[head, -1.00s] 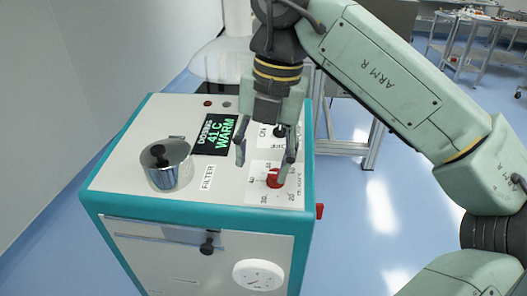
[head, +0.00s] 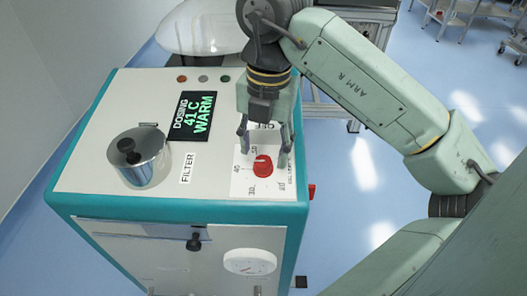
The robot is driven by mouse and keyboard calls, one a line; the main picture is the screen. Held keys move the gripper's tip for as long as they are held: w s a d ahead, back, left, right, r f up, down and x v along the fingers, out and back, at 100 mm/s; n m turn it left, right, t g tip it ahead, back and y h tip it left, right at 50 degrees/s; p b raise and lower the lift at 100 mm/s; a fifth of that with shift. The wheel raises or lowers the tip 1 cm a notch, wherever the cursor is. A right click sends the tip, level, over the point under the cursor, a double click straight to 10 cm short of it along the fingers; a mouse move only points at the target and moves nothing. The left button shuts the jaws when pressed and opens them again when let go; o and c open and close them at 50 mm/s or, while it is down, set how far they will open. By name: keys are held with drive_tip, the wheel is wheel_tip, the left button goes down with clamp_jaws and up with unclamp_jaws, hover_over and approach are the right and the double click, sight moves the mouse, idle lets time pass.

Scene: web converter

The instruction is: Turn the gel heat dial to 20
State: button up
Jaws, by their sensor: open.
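The red gel heat dial (head: 263,167) sits on a white scale plate (head: 243,184) at the right of the machine's top. Numbers such as 40, 30 and 50 show around it; some marks are too small or hidden to read surely. A pale line on the dial points roughly up, toward the back. My gripper (head: 264,152) is open, pointing down just behind and above the dial. One finger is to the left of the dial and one to the right. I cannot tell whether either finger touches it. The display (head: 194,116) reads DOSING, 41 C, WARM.
A metal lidded pot (head: 140,160) stands on the left of the teal and white machine (head: 110,100), near a FILTER label (head: 187,168). Small lamps (head: 203,79) line the back. A white gauge (head: 249,262) and a black knob (head: 195,241) are on the front.

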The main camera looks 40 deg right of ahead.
sight(263, 165)
drive_tip(key=shift+f, duration=1.45)
drive_tip(key=shift+w, duration=0.1)
drive_tip(key=shift+c, duration=0.2)
drive_tip(key=c, duration=1.1)
